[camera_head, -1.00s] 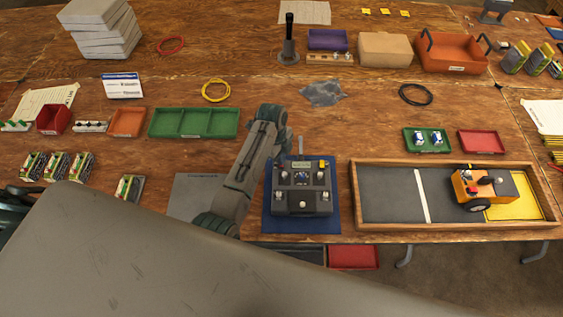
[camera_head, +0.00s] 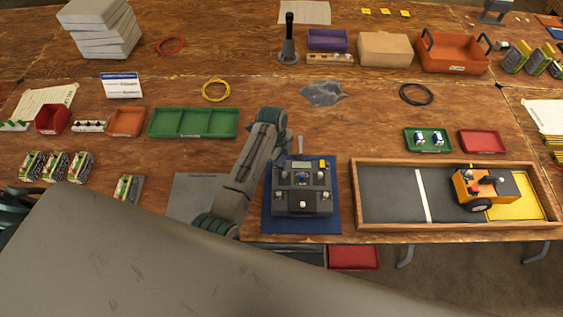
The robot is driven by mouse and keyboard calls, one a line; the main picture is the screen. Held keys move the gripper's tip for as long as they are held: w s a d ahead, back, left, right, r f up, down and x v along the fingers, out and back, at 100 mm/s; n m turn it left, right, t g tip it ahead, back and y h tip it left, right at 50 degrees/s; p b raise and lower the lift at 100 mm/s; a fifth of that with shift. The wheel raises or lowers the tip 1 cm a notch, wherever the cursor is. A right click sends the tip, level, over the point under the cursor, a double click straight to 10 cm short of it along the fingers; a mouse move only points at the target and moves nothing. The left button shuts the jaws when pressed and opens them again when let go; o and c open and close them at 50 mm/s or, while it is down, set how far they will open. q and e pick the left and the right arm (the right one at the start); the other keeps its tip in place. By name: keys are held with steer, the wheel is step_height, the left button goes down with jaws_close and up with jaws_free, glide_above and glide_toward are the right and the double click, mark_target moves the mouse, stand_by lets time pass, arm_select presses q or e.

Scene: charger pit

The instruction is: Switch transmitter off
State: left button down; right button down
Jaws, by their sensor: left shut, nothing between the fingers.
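The transmitter (camera_head: 302,201) is a dark grey box with sticks, small knobs, a yellow part and a small display. It lies on a blue mat (camera_head: 301,227) at the table's front edge. My left arm's grey link rises just left of it and bends over at the top. My left gripper (camera_head: 282,158) is shut and empty, mostly hidden behind that link at the transmitter's upper left. Whether its tips touch the transmitter cannot be told. The switch positions are too small to read. My right gripper is not in view.
A wood-framed pit (camera_head: 456,231) with an orange vehicle (camera_head: 467,184) and a yellow pad (camera_head: 517,209) lies to the right. A green tray (camera_head: 192,134) and a grey sheet (camera_head: 193,186) are to the left. My own large grey arm link covers the lower left.

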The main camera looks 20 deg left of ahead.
arm_select(q)
steer(key=shift+s+f, duration=0.1)
steer(key=shift+f, duration=0.05)
step_height(320, 180, up, 2)
steer(key=shift+r+p, duration=0.2)
steer(key=shift+p, duration=0.95)
steer(key=shift+r, duration=2.3)
steer(key=shift+f, duration=0.1)
